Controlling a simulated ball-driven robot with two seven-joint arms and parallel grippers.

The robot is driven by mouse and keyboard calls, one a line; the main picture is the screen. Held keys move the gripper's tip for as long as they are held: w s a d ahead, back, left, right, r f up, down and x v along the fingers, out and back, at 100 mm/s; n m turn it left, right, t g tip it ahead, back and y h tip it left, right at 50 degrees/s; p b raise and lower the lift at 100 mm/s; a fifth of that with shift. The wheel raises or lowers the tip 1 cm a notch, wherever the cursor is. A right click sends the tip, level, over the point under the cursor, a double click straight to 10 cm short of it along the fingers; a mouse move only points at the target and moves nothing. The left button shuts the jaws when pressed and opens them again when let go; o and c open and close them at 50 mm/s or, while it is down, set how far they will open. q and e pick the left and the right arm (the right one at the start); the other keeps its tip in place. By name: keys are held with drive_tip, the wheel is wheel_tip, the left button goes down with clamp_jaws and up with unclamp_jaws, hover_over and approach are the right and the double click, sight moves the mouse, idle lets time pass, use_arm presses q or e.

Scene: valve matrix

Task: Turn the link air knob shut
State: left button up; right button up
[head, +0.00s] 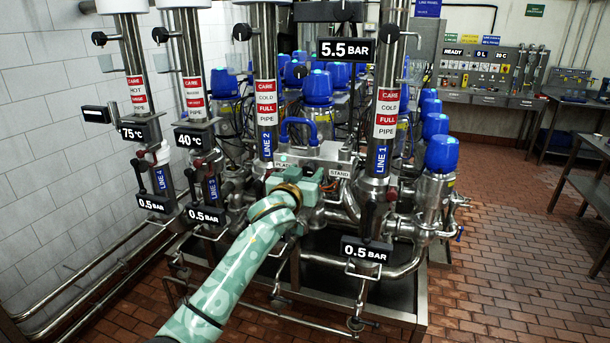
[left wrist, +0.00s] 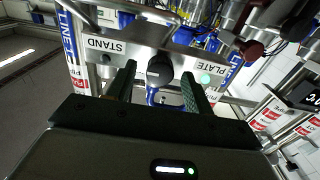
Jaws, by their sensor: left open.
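A black round knob (left wrist: 158,72) sits on a grey metal panel (left wrist: 145,38) between the labels STAND and PLATE in the left wrist view; I take it as the link air knob, though no such label is readable. My left gripper (left wrist: 158,78) is open, with one dark finger on each side of the knob. Whether the fingers touch it I cannot tell. In the head view the left gripper (head: 310,186) is in front of the panel (head: 318,154) and hides the knob. My right gripper is not in view.
A blue handle (head: 299,124) rises above the panel. The LINE 2 pipe (head: 266,100) and LINE 1 pipe (head: 382,110) stand on either side. A 0.5 BAR display (head: 366,252) hangs at lower right. Tiled floor (head: 520,260) is free at right.

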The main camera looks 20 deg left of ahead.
use_arm(q)
drive_tip(key=c, duration=1)
